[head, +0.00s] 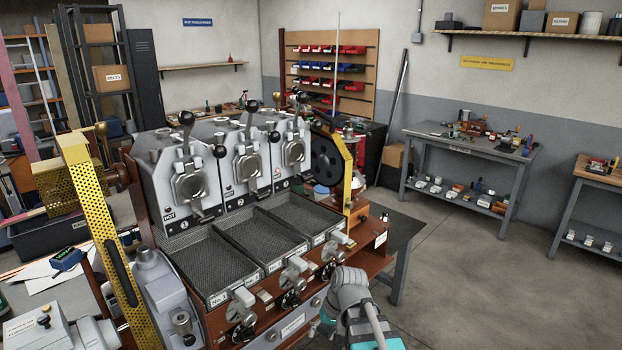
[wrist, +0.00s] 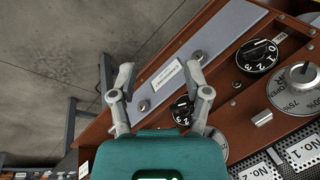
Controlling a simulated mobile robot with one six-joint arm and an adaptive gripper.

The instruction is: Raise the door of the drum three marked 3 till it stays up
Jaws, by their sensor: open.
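Drum three (head: 285,128) is the rightmost of the three grey drums in the head view, with a 3 plate (head: 278,186) below its front. Its round metal door (head: 294,152) appears down over the drum front. A black ball knob (head: 301,97) stands above it on a lever. My gripper (wrist: 160,70) is open and empty in the wrist view, above the machine's brown front panel and away from the drum door. In the head view my arm is low at the front, and the fingertips cannot be made out.
Mesh cooling trays (head: 290,220) lie below the drums. Dials and levers (head: 292,292) line the front panel; a black dial (wrist: 257,55) shows in the wrist view. A yellow perforated guard (head: 100,225) rises at left. Floor at right is clear before the grey workbench (head: 470,143).

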